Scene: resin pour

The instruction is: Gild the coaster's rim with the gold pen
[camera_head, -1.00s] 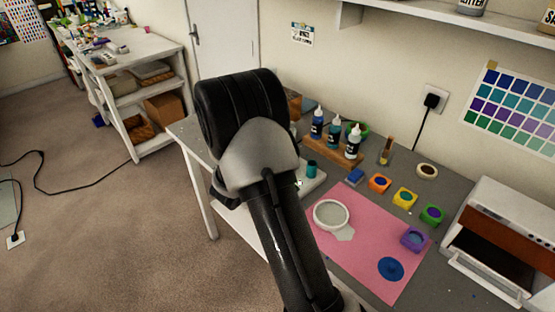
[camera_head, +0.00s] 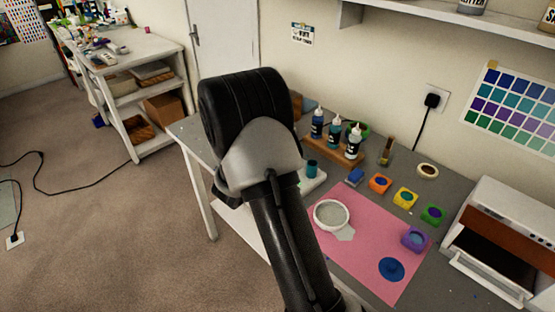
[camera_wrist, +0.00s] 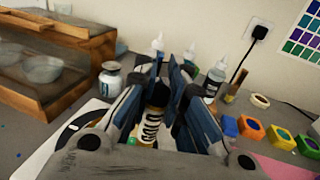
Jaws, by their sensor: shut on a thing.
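In the wrist view my gripper (camera_wrist: 166,72) is shut around a dark-and-gold labelled bottle (camera_wrist: 151,122) with a black top and pale lettering. It stands upright between the blue-grey fingers, its lower part hidden. I cannot tell if it is the gold pen. My arm hides the gripper in the head view. A pale round dish with a grey inside (camera_head: 331,214) and a flat blue disc (camera_head: 391,269) lie on the pink mat (camera_head: 372,292); I cannot tell which is the coaster. A slim amber thing (camera_head: 388,148) stands at the back of the table.
Several dropper bottles (camera_head: 334,132) stand in a wooden rack. Colored pots (camera_head: 404,197) and a tape roll (camera_head: 427,170) are to its right. A white machine (camera_head: 515,230) fills the right end. A wooden glass-fronted case (camera_wrist: 50,70) stands left in the wrist view.

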